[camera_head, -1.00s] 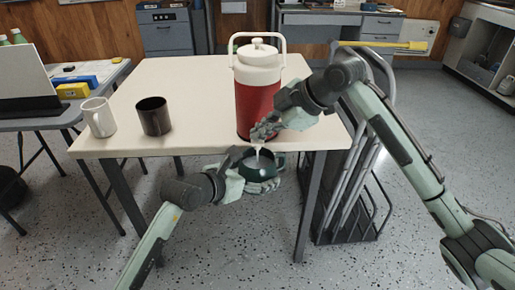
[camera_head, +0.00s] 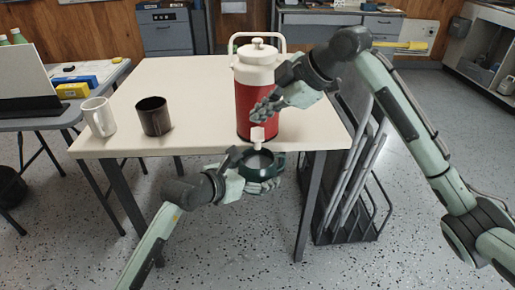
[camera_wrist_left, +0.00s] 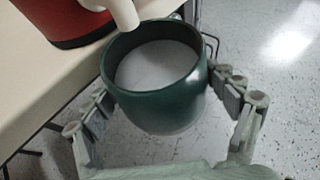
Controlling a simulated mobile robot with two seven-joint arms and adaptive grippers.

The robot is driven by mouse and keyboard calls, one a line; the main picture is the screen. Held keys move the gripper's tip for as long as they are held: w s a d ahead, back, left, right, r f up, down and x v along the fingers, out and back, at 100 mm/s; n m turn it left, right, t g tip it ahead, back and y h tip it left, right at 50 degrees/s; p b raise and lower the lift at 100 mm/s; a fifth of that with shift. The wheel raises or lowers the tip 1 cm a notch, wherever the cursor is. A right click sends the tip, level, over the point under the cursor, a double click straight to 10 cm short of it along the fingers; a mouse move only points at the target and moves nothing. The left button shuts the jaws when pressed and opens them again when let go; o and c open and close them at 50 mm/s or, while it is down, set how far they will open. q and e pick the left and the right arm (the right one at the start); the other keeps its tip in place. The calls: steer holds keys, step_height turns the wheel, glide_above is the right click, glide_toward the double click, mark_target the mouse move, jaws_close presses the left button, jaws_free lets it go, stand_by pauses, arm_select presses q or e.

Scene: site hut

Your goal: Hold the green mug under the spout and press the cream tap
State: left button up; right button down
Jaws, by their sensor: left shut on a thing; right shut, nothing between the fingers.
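The green mug (camera_head: 262,175) is held upright below the front edge of the table, under the cream tap (camera_head: 257,135) of the red and white drink cooler (camera_head: 256,98). My left gripper (camera_head: 252,172) is shut on the mug, its fingers on either side of the body. In the left wrist view the mug (camera_wrist_left: 160,105) holds pale whitish liquid (camera_wrist_left: 158,66), and the spout end (camera_wrist_left: 124,13) hangs above its back rim. No stream shows now. My right gripper (camera_head: 264,112) is shut and empty, above the tap in front of the cooler and apart from the tap.
A white mug (camera_head: 99,117) and a black mug (camera_head: 154,116) stand on the left of the cream table (camera_head: 195,100). A side table at left bears a laptop (camera_head: 25,82) and boxes. A rack of folded chairs (camera_head: 345,200) stands right of the table.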

arm_select(q)
steer(key=shift+r, duration=0.15)
stand_by(0.4)
arm_select(e)
steer(key=s+d+r, duration=0.5)
steer(key=s+d, duration=0.3)
stand_by(0.5)
arm_select(q)
steer(key=shift+s, duration=0.1)
arm_select(e)
steer(key=shift+r, duration=0.1)
arm_select(q)
steer(key=shift+s+p, duration=0.6)
steer(key=shift+s, duration=0.45)
steer(key=shift+s+p, duration=0.35)
steer(key=shift+s, duration=2.95)
arm_select(e)
steer(key=shift+r, duration=0.85)
arm_select(q)
steer(key=shift+f, duration=0.2)
